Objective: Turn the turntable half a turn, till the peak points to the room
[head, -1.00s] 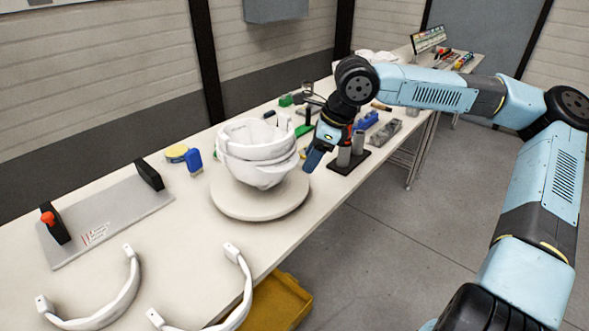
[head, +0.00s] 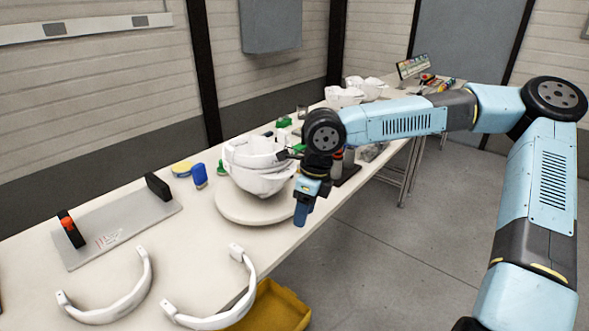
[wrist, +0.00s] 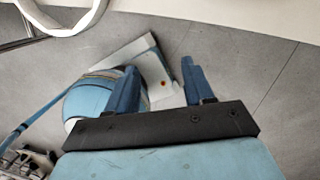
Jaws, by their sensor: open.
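The round cream turntable (head: 240,212) lies on the long bench near its front edge. A white helmet shell (head: 252,180) sits on it, open side up. Which way its peak points I cannot tell, as my arm hides part of its right side. My gripper (head: 301,212) hangs at the right front of the turntable, by the bench edge, with its blue fingers pointing down. In the wrist view my gripper (wrist: 158,82) has its two blue fingers apart with nothing between them. Whether a finger touches the turntable I cannot tell.
A grey plate with black end blocks (head: 125,222) and two white curved bands (head: 118,300) lie left of the turntable. A blue object (head: 199,175) stands behind it. More white shells (head: 345,95) are farther back. A yellow bin (head: 275,308) is below the front edge.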

